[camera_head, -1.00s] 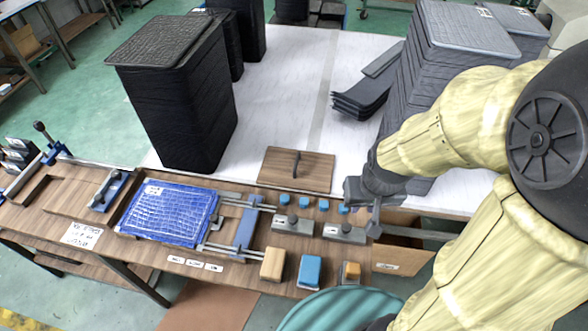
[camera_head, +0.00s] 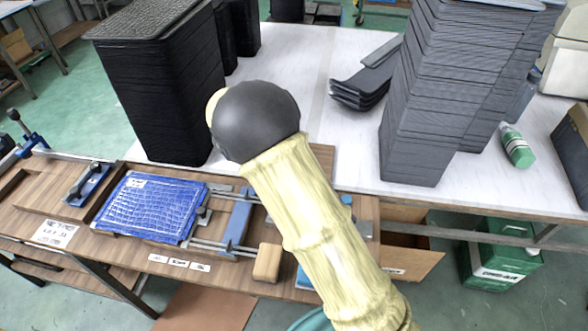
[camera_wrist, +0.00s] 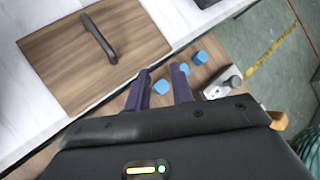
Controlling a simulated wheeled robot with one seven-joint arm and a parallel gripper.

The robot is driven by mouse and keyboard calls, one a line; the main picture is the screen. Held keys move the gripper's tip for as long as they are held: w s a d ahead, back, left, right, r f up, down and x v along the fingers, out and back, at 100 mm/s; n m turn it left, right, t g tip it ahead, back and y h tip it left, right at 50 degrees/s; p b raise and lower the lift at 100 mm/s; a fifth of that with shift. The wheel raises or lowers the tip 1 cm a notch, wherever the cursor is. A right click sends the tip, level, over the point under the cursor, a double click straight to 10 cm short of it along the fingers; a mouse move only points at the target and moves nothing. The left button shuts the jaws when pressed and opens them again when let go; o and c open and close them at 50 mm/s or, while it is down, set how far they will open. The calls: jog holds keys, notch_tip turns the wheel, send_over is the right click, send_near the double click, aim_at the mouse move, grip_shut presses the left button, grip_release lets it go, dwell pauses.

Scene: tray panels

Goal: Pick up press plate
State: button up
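The press plate, a flat brown wooden board with a dark bar handle, shows in the wrist view (camera_wrist: 70,62) at upper left. In the head view my arm covers most of it, leaving only its right edge (camera_head: 324,160) in sight. I take this board to be the press plate. My gripper (camera_wrist: 162,70) is open in the wrist view, with its two dark fingers apart and nothing held between them. The fingertips are right of the board's lower right edge, apart from the handle. In the head view my gripper is hidden behind my arm.
Small blue knobs (camera_wrist: 195,57) stand near my fingertips, with a metal block (camera_wrist: 222,84) to their right. A blue tray panel (camera_head: 152,207) lies in the wooden jig. Tall dark panel stacks (camera_head: 165,90) and (camera_head: 440,90) flank the white table (camera_head: 345,150).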

jog(key=w+a+f+n+t+h+b, duration=0.2)
jog(key=w+a+n+t, duration=0.1)
jog(key=a+n, duration=0.6)
jog(key=shift+w+a+f+t, duration=0.2)
jog(key=shift+a+f+t, duration=0.1)
jog(key=shift+a+t, duration=0.6)
jog(key=shift+a, duration=0.1)
jog(key=x, duration=1.1)
jog(key=shift+f+b, duration=0.2)
jog(key=shift+b, duration=0.2)
jog(key=shift+w+d+f, duration=0.15)
jog(key=shift+w+d, duration=0.15)
jog(key=shift+d, duration=0.2)
jog(key=x, duration=0.5)
jog(key=shift+w+d, duration=0.1)
